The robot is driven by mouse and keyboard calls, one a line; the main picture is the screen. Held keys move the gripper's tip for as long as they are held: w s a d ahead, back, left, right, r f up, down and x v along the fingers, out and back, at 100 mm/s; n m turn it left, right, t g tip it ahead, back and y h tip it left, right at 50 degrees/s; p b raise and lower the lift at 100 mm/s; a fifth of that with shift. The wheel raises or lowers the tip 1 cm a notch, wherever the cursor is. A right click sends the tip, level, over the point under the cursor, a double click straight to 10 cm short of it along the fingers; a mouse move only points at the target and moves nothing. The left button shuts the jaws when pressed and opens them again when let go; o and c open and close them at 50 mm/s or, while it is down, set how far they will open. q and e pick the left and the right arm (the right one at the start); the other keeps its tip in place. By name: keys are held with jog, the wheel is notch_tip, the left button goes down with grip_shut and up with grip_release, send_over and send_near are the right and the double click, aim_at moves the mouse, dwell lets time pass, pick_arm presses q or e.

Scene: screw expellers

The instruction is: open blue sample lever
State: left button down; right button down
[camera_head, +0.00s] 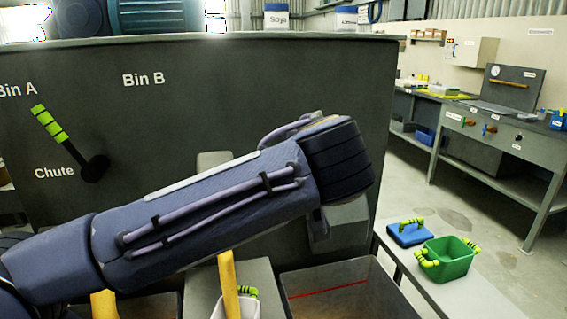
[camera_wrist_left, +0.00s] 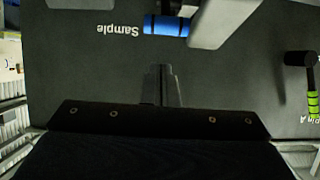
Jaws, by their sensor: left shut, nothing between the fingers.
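In the left wrist view, which is upside down, the blue sample lever (camera_wrist_left: 168,26) shows as a blue grip with black bands at the top. It lies beside the "Sample" lettering on the dark panel. My left gripper (camera_wrist_left: 162,72) is shut and empty, its fingertips pointing toward the lever with a small gap in the picture. I cannot tell the depth between them. In the head view my left arm crosses in front of the panel and hides the lever and the fingertips. My right gripper is not in view.
A black lever with a green grip (camera_head: 48,124) stands on the panel (camera_head: 220,90) by "Chute". Grey metal housing (camera_wrist_left: 222,22) adjoins the blue grip. Open bins (camera_head: 345,285) stand below. A green crate (camera_head: 447,262) and blue-lidded item (camera_head: 408,235) sit on a table at right.

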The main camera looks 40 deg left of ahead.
pick_arm(q)
jog(key=v, duration=0.7)
jog(key=shift+s+p, duration=0.2)
jog(key=shift+p, duration=0.25)
jog(key=shift+f, duration=0.15)
jog(key=s+a+f+m+g+h, duration=0.1)
jog(key=s+f+m+g+h, duration=0.2)
jog(key=f, duration=0.7)
jog(key=s+a+f+m+g+h, duration=0.1)
jog(key=s+f+m+h, duration=0.25)
jog(key=f, duration=0.65)
jog(key=s+d+f+m+t+h, duration=0.1)
jog(key=s+d+f+h, duration=0.1)
jog(key=d+f+h, duration=0.3)
jog(key=s+d+f+m+h, duration=0.1)
jog(key=s+d+f+h, duration=0.1)
jog(key=f, duration=0.4)
notch_tip(320, 180, up, 15)
jog(key=p, duration=1.5)
jog(key=shift+r+p, duration=0.2)
jog(key=shift+p, duration=0.1)
